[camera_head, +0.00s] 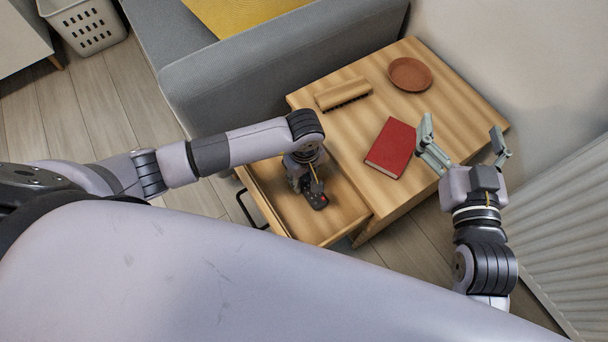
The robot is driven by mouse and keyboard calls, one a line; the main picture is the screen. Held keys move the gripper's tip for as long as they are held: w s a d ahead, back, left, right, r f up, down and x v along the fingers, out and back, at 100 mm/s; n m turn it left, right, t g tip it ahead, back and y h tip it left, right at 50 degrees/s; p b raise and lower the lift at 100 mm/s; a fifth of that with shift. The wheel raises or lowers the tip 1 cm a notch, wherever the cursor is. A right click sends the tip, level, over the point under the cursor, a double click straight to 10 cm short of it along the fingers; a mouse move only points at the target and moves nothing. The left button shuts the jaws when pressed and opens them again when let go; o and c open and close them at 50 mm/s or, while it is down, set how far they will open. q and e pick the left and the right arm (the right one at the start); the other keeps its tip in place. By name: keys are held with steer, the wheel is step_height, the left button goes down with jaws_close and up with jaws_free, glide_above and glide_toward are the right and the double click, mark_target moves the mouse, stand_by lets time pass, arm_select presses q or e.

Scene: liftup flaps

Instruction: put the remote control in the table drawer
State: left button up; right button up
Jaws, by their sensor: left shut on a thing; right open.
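The table drawer (343,207) is pulled out from the wooden side table (350,133), towards the lower left. The dark remote control (318,201), with a red button, shows inside the drawer's outline. My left gripper (316,188) points down over the drawer and is shut on the remote control. Its wrist hides part of the fingers and the remote's far end. I cannot tell whether the remote touches the drawer floor. My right gripper (465,140) is open and empty by the table's right front edge.
A red book (391,147), a wooden brush (343,94) and a brown round plate (410,74) lie on the tabletop. A grey sofa (235,85) stands to the left. A white ribbed radiator (570,240) is at the right. The drawer has a black handle (246,209).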

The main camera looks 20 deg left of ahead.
arm_select(q)
steer(key=shift+f, duration=0.15)
steer(key=o, duration=1.2)
arm_select(e)
steer(key=shift+w+a+r+t, duration=0.15)
steer(key=shift+r+t, duration=0.15)
steer(key=shift+r, duration=0.25)
steer(key=shift+f, duration=0.1)
